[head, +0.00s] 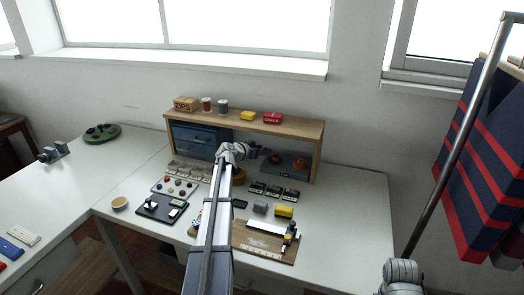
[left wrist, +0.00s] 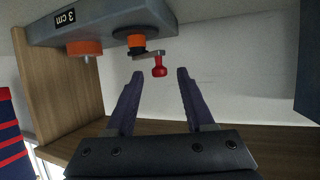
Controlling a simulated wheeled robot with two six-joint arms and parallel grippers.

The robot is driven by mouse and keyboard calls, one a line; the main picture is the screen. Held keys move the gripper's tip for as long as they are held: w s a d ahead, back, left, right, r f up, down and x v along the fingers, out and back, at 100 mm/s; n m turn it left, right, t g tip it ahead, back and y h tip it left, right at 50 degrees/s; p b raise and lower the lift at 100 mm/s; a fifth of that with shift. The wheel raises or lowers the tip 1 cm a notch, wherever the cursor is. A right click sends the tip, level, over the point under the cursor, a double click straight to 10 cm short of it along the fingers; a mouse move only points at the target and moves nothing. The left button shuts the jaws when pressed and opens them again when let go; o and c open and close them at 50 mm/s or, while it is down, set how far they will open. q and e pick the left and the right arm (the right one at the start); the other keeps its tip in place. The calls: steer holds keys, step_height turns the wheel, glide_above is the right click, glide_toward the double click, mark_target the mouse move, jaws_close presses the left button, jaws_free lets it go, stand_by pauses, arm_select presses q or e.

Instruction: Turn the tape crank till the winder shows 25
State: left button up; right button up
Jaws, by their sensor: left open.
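The tape winder (head: 288,168) is a dark grey block with two orange reels, standing under the wooden shelf in the head view. In the left wrist view the winder (left wrist: 95,30) appears inverted, and its label reads "3 cm". A crank (left wrist: 148,54) with a red knob (left wrist: 159,71) sticks out from one orange hub. My left gripper (left wrist: 156,80) is open. Its fingers point toward the red knob, which shows between the fingertips; I cannot tell whether it lies within their reach. In the head view the left gripper (head: 258,152) is small, at the shelf opening beside the winder.
The wooden shelf (head: 270,127) holds boxes and spools above the winder. Black labelled boxes (head: 273,191), button trays and a wooden board (head: 250,242) lie in front. Striped cloth hangs from a rail at right.

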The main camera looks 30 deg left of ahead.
arm_select(q)
steer(key=p+v, duration=0.3)
steer(key=v, duration=0.5)
steer(key=shift+d, duration=0.1)
stand_by(0.6)
steer(key=b+x, duration=0.3)
steer(key=x, duration=0.5)
steer(key=shift+c, duration=0.3)
jaws_close()
